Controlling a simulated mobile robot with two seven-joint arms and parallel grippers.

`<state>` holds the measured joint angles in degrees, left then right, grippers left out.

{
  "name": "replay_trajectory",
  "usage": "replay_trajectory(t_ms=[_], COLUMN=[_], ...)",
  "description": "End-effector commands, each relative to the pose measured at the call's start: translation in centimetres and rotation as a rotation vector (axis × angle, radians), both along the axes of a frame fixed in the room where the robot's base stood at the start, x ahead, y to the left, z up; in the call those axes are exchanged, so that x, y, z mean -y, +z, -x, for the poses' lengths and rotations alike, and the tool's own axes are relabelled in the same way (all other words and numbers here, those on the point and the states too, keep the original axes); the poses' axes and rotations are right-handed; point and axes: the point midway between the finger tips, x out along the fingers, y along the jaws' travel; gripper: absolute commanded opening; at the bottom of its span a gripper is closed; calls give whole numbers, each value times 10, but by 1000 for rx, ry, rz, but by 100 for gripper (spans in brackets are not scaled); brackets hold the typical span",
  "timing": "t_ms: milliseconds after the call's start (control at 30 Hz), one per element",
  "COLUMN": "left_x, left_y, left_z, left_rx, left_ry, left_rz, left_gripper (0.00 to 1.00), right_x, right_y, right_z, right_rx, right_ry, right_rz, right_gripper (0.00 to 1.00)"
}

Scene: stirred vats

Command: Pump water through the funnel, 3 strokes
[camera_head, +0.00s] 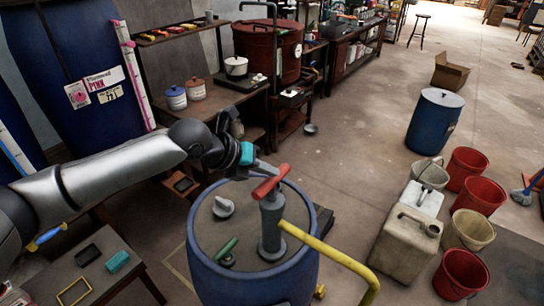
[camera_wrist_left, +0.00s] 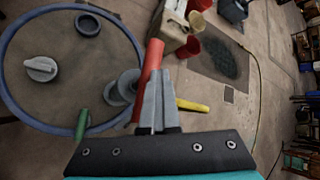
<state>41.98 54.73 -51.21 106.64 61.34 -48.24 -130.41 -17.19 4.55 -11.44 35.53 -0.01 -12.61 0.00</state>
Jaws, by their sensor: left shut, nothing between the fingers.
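A blue drum (camera_head: 250,288) with a grey-brown top stands in front of me. A grey hand pump (camera_head: 271,228) rises from its top, with a red T-handle (camera_head: 271,181) and a yellow spout (camera_head: 330,258) running down to the right. My left gripper (camera_head: 264,168) is at the red handle. In the left wrist view its fingers (camera_wrist_left: 158,112) are shut, with nothing between them, and lie right beside the red handle (camera_wrist_left: 149,78). I cannot tell whether they touch it. I cannot make out a funnel. My right gripper is not in view.
A grey winged cap (camera_head: 223,207) and a green-handled piece (camera_head: 227,251) are on the drum top. A beige jerrycan (camera_head: 404,243) and several buckets, one red (camera_head: 461,274), stand to the right. A low table (camera_head: 95,262) is at left. Floor beyond is mostly open.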

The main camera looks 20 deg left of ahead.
Motion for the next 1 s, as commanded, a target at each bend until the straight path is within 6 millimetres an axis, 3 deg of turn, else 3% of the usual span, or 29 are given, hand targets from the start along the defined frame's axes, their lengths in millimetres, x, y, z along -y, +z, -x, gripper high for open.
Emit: replay_trajectory(t_ms=[1000], left_x=[-1], left_y=[-19], left_z=[3], left_rx=[-14], left_ry=[1], left_rz=[-6], left_gripper=[0], right_x=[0], right_y=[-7], right_z=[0], right_rx=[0], right_ry=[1], right_rz=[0], right_gripper=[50])
